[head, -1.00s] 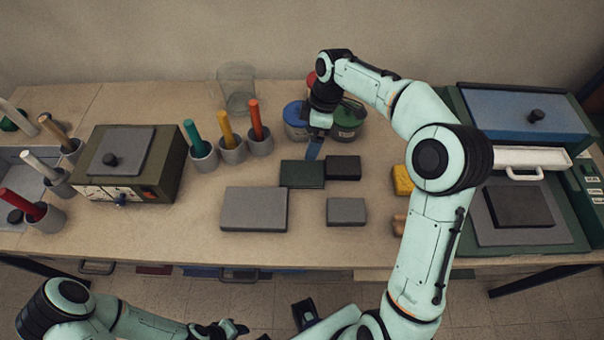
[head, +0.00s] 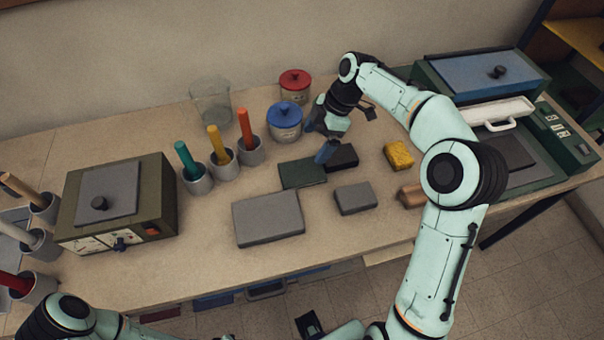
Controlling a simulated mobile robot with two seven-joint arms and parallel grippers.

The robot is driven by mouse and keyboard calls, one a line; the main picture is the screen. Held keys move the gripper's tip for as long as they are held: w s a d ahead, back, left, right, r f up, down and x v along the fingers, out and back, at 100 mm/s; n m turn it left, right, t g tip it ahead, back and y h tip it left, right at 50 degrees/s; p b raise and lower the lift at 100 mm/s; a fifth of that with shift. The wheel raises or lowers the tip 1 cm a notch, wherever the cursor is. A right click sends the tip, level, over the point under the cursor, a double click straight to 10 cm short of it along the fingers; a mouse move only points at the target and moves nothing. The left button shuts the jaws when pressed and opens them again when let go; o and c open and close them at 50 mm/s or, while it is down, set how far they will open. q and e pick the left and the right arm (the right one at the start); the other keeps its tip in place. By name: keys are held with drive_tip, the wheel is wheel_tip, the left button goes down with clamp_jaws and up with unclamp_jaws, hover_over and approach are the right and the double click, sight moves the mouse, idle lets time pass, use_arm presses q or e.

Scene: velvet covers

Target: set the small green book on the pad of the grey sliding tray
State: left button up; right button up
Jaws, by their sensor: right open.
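The small green book (head: 302,173) lies flat on the table near the middle, behind a larger grey book. My right gripper (head: 326,151) is open, pointing down close to the green book's back right corner. Its blue-tipped finger shows just above the table there. Contact with the book cannot be told. The grey sliding tray (head: 530,171) is pulled out of the green machine at the right, with a dark pad (head: 516,151) on it. My right arm hides its left part.
Grey books (head: 268,218) and (head: 355,198) lie in front. A yellow sponge (head: 399,155) is to the right. A blue-lidded jar (head: 285,121), a red-lidded jar (head: 295,85) and a glass beaker (head: 211,100) stand behind.

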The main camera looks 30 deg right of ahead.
sight(298, 172)
drive_tip(key=x, duration=1.2)
drive_tip(key=shift+w+f, duration=0.1)
drive_tip(key=shift+f, duration=0.1)
drive_tip(key=shift+f+b, duration=0.1)
drive_tip(key=shift+b, duration=0.2)
drive_tip(key=c, duration=0.9)
